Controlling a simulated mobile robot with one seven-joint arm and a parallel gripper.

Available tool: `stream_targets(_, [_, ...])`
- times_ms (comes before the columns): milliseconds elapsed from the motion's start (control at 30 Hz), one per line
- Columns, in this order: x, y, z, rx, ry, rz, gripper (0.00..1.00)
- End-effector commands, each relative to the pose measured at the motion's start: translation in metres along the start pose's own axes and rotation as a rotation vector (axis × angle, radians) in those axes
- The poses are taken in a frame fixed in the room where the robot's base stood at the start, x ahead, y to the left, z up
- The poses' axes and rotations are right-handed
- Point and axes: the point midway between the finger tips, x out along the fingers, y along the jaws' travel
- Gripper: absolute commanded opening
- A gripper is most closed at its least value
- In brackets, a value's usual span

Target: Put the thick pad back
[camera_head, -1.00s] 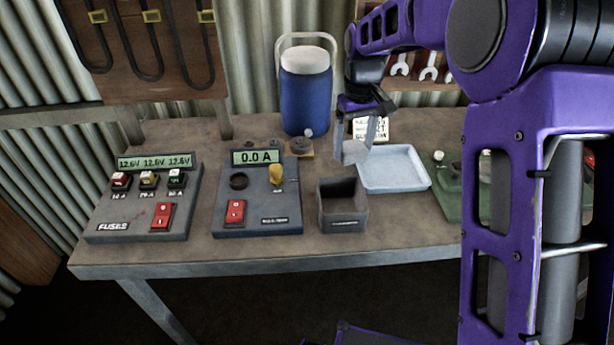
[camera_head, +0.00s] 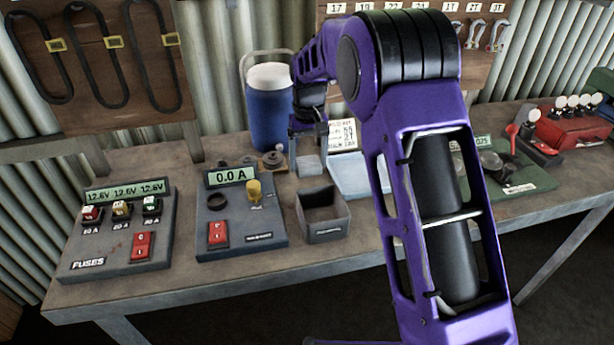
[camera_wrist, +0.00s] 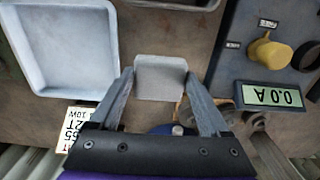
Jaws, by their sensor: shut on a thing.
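The thick pad (camera_wrist: 160,78) is a pale grey block, and my gripper (camera_wrist: 160,74) is shut on it, with a finger along each side in the wrist view. In the head view the pad (camera_head: 309,165) shows below my gripper (camera_head: 308,150), behind the open grey box and left of the pale tray. I cannot tell whether the pad touches the bench. The pale shallow tray (camera_head: 349,190) is partly hidden by my arm; in the wrist view it (camera_wrist: 72,88) looks empty. The open grey box (camera_head: 325,233) stands nearer the front edge.
A printed card (camera_head: 343,135) stands behind the tray. A round dark piece with a knob (camera_head: 273,160) and a blue jug (camera_head: 269,115) are to the left. The meter box (camera_head: 240,238) and fuse box (camera_head: 112,245) stand further left. Green and red devices (camera_head: 572,126) are at right.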

Motion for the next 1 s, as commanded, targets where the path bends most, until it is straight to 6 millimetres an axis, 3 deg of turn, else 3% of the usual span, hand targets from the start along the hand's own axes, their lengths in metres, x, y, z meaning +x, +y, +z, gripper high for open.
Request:
stream_targets(300, [0.046, 0.000, 0.001, -0.001, -0.002, 0.000, 0.28])
stream_targets(733, [0.053, 0.000, 0.001, -0.001, -0.001, 0.000, 0.28])
stream_targets(767, [0.051, 0.000, 0.001, -0.001, -0.001, 0.000, 0.85])
stream_targets(833, [0.051, 0.000, 0.001, -0.001, -0.001, 0.000, 0.98])
stream_targets(1000, [0.051, 0.000, 0.001, -0.001, -0.001, 0.000, 1.00])
